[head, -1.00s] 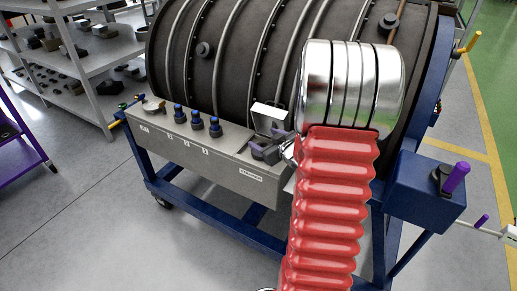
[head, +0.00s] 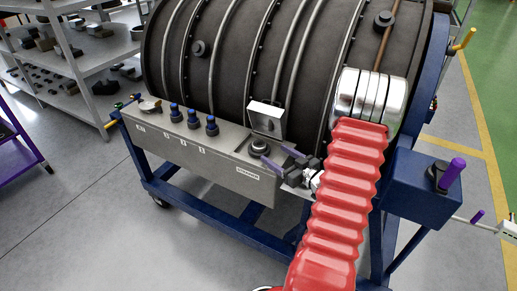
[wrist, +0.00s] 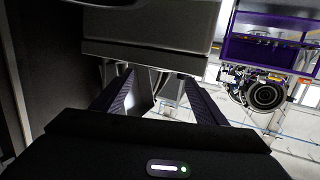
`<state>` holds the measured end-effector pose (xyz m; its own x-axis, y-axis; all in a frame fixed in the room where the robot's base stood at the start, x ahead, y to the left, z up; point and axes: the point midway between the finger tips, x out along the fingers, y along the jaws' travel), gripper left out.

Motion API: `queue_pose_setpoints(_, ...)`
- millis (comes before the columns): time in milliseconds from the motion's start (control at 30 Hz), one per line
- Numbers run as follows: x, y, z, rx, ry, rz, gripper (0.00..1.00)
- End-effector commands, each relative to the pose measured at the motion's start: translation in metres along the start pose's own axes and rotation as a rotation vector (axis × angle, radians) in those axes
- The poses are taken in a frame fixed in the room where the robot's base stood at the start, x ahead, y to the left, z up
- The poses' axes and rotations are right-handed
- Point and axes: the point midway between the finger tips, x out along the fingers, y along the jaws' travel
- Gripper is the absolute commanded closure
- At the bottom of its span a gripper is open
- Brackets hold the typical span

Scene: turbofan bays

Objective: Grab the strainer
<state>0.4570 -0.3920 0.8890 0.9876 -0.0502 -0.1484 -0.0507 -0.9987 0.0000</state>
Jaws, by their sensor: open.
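A dark round fitting (head: 259,147) sits on the right part of the grey ledge (head: 215,165), above a small white label whose text is too small to read surely. It may be the strainer. My gripper (head: 281,157) is open just right of this fitting, over the ledge's right end, apparently apart from it. In the wrist view my two dark fingers (wrist: 162,88) are spread, with nothing clearly held between them. A grey box-like surface (wrist: 150,48) fills the top of that view; I cannot pick out the fitting there.
A white-faced bracket (head: 267,117) stands behind the fitting. Several blue-capped fittings (head: 194,120) line the ledge's left part. The large ribbed dark casing (head: 255,60) rises behind. A blue box with a purple handle (head: 432,180) is at right. Open floor lies at front left.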

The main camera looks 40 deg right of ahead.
Motion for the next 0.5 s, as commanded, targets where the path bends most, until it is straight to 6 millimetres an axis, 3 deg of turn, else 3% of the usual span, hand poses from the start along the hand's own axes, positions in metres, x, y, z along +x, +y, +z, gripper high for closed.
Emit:
queue_pose_setpoints(233,0.02,-0.001,0.0,0.0,-0.001,-0.002,0.34)
queue_pose_setpoints(500,0.021,-0.001,0.0,0.0,-0.001,-0.001,0.34)
